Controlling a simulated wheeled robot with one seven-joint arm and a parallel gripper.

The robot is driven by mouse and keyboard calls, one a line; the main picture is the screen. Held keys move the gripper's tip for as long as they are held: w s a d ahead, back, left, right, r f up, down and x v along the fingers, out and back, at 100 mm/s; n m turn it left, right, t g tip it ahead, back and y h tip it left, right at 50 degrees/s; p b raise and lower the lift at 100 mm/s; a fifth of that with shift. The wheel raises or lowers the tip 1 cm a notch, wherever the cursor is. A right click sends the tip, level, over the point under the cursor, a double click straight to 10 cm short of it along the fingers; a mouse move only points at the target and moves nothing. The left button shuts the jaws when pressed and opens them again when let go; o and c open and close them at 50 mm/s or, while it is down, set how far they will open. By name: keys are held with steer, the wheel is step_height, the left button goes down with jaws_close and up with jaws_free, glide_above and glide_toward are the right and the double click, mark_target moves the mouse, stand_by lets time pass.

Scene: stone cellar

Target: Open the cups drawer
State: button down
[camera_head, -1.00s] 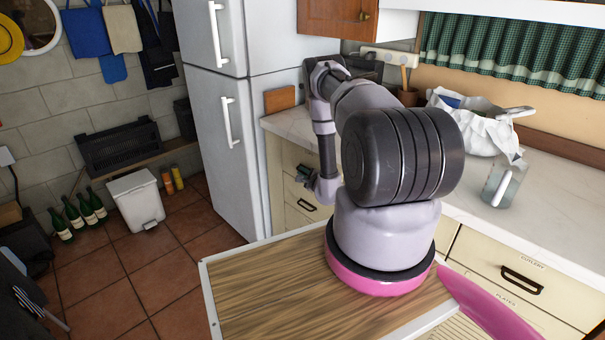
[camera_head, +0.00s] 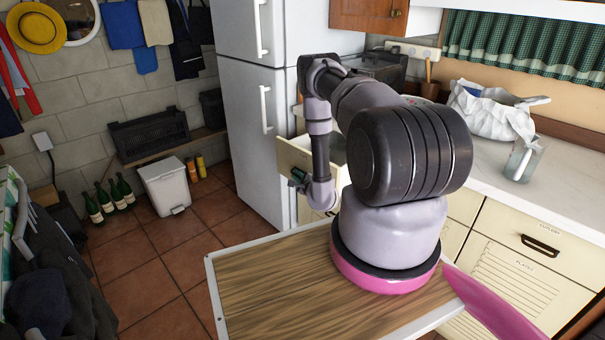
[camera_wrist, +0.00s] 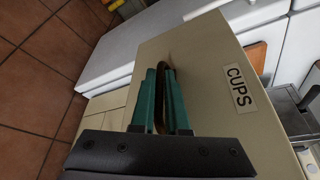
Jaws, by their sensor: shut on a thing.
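The cups drawer has a cream front labelled "CUPS" (camera_wrist: 215,70) in the wrist view. In the head view its front (camera_head: 293,156) stands out from the counter, so the drawer is partly open. My gripper (camera_wrist: 160,82) has teal fingers shut on the dark handle (camera_wrist: 163,118) of this drawer. In the head view my gripper (camera_head: 298,176) is at the drawer front, partly hidden by my arm. The inside of the drawer is mostly hidden by my arm.
A white fridge (camera_head: 252,110) stands left of the drawer. The cutlery drawer (camera_head: 530,238) and plates door (camera_head: 520,285) are shut at right. A white bin (camera_head: 165,186) and green bottles (camera_head: 108,199) stand on the tiled floor, which is open at left.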

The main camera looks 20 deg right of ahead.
steer(key=s+a, duration=0.2)
steer(key=a, duration=0.4)
steer(key=shift+s+a, duration=0.2)
steer(key=shift+s, duration=0.05)
steer(key=c, duration=1.2)
jaws_free()
steer(key=v, duration=1)
steer(key=shift+s+r, duration=0.1)
steer(key=shift+s, duration=0.25)
